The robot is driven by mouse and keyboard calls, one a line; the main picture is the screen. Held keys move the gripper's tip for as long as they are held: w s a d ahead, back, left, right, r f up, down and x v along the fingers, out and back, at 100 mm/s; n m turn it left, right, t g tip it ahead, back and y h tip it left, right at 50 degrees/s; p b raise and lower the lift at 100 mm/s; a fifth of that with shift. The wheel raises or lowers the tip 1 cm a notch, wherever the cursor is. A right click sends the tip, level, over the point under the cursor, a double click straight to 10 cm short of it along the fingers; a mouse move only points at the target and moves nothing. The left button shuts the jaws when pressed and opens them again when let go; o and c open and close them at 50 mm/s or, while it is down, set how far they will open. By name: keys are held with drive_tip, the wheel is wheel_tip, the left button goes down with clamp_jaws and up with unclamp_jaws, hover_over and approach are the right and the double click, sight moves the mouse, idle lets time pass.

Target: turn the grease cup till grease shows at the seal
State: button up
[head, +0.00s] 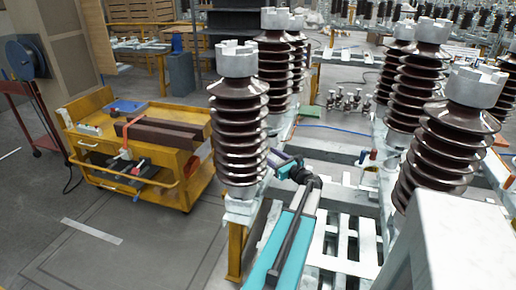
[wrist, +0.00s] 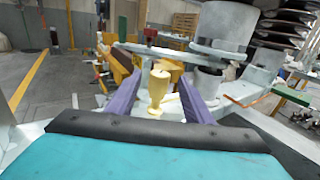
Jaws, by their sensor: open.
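A brass-yellow grease cup (wrist: 157,92) with a rounded cap stands upright in the wrist view, on the pale metal of the frame. My gripper (wrist: 160,80) is open, with one purple finger to the left of the cup and one to the right. Gaps show on both sides, and how deep the cup sits between the fingers is hard to tell. In the head view my gripper (head: 274,158) is at the foot of the near left brown insulator (head: 239,130); the cup is not discernible there. I cannot make out grease or the seal clearly.
A grey cylindrical housing (wrist: 208,84) stands close to the right of my right finger, under a round metal plate (wrist: 222,50). A yellow cart (head: 190,192) stands left of the frame. More insulators (head: 447,140) rise at the right.

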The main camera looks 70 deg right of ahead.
drive_tip(key=shift+p+x, duration=0.6)
drive_tip(key=shift+x, duration=3.4)
drive_tip(key=c, duration=1.1)
drive_tip(key=shift+o, duration=0.3)
drive_tip(key=shift+w+a+f, duration=0.1)
drive_tip(key=shift+a, duration=0.2)
drive_tip(key=shift+d, duration=0.2)
drive_tip(key=shift+c, duration=0.2)
